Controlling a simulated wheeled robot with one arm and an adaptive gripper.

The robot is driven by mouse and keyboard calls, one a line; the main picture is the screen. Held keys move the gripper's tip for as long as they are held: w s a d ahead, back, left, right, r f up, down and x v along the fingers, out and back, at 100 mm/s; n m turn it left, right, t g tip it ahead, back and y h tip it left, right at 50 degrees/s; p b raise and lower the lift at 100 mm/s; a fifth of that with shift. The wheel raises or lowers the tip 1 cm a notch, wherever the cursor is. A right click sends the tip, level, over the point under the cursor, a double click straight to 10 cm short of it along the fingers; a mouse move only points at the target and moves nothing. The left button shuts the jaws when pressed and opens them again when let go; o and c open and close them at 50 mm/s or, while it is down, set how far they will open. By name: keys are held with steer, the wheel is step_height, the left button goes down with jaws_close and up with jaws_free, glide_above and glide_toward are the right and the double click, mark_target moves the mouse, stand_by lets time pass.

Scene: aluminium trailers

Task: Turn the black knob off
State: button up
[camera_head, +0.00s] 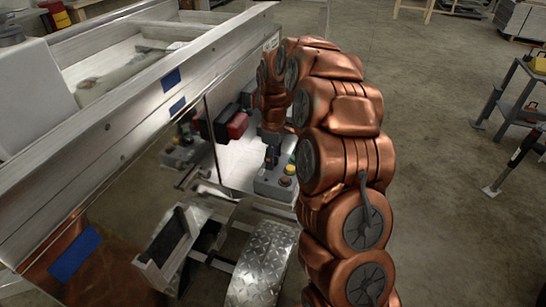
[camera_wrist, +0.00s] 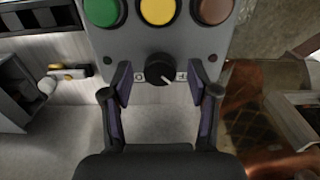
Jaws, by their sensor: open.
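The black knob (camera_wrist: 160,69) sits low on the grey control box (camera_wrist: 126,48) in the wrist view, with pale marks on either side of it. A white line on the knob points down and slightly right; its exact setting is hard to tell. My gripper (camera_wrist: 160,83) is open, one finger on each side of the knob, with visible gaps between fingers and knob. In the head view the grey control box (camera_head: 272,187) stands by the trailer, and my dark gripper (camera_head: 272,153) is over it. The knob cannot be made out there.
Green (camera_wrist: 99,11), yellow (camera_wrist: 157,10) and red-brown (camera_wrist: 213,10) buttons line the box above the knob. The aluminium trailer (camera_head: 110,118) runs along the left, with a red lamp (camera_head: 237,126) near the box. A tread-plate fender (camera_head: 262,265) lies in front. Open floor (camera_head: 440,190) is to the right.

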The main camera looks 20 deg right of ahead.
step_height(320, 180, up, 12)
stand_by(0.6)
stand_by(0.4)
